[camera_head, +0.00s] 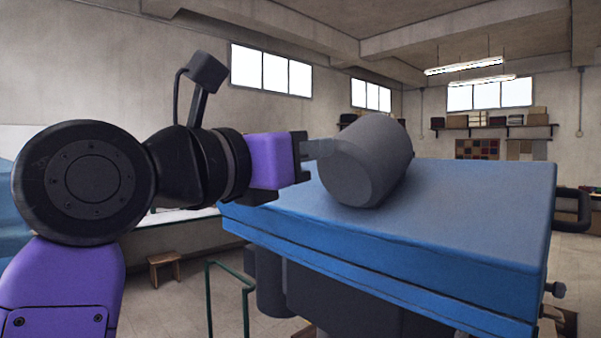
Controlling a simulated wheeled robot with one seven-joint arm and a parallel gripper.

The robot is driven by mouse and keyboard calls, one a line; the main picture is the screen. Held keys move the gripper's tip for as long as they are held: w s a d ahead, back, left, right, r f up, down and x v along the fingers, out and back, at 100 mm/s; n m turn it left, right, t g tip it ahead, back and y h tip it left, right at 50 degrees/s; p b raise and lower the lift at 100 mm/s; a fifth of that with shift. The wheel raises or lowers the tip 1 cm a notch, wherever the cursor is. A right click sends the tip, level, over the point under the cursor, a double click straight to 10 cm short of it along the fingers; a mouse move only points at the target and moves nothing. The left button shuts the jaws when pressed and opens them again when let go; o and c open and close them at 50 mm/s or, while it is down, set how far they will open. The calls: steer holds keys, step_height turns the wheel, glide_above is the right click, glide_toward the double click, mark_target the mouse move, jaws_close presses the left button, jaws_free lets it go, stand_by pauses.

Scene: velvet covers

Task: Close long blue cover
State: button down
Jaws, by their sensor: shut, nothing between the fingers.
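The long blue cover (470,210) is a wide, flat blue slab on top of a dark machine-like body. A thin dark seam runs along its front side, above a narrow blue band; I cannot tell whether there is a gap there. A thick grey cylinder (365,165) lies on its side over the cover's left part. My gripper (322,149) comes in from the left, above the cover's left end. Its grey fingers are shut and empty, with their tips at the cylinder's left side; I cannot tell whether they touch it.
Under the cover is a dark grey body (340,295), with a black handle (574,208) at the right. A green rail (228,290) stands at the lower left, and a small wooden stool (164,267) behind it. Shelves with boxes (480,118) are far back.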

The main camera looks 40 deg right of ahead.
mark_target(370, 125)
steer(key=d+r+y, duration=0.1)
steer(key=d, duration=0.2)
steer(key=d+r+y, duration=0.1)
steer(key=d, duration=0.2)
steer(key=d+r, duration=0.1)
steer(key=d, duration=0.2)
steer(key=shift+s+y, duration=0.1)
steer(key=shift+y, duration=0.3)
steer(key=d+b, duration=0.1)
steer(key=d, duration=0.3)
steer(key=shift+f, duration=0.15)
steer(key=shift+d, duration=0.85)
steer(key=shift+a+r, duration=0.2)
steer(key=shift+r, duration=0.1)
steer(key=s+a+r, duration=0.1)
steer(key=a+r, duration=0.8)
steer(key=shift+s+a, duration=0.2)
steer(key=shift+a, duration=0.05)
steer(key=shift+r, duration=0.1)
